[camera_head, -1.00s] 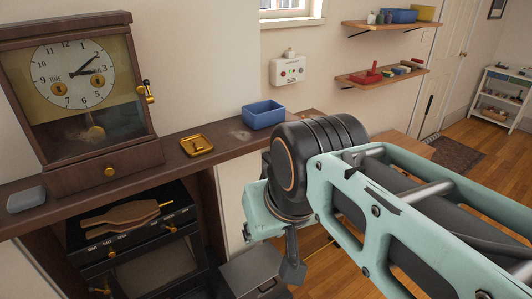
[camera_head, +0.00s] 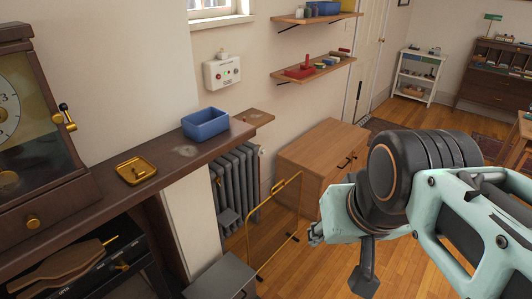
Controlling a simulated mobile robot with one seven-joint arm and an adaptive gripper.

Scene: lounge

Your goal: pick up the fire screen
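The fire screen (camera_head: 273,224) is a thin, see-through panel in a brass-coloured frame. It stands upright on the wooden floor, in front of the radiator and beside a grey box. My gripper end (camera_head: 316,233) is to the right of the screen in the picture, with a visible gap between them. The arm's large dark joint and pale green links fill the right side. The fingers are too small and turned too far away to tell whether they are open or shut. The lower part of the screen is partly hidden behind the grey box.
A dark mantel shelf (camera_head: 110,187) carries a clock (camera_head: 30,140), a brass tray (camera_head: 137,171) and a blue bin (camera_head: 205,123). The grey box (camera_head: 222,278) stands below it. A radiator (camera_head: 236,182) and a wooden cabinet (camera_head: 322,155) are behind the screen. Open floor lies beyond.

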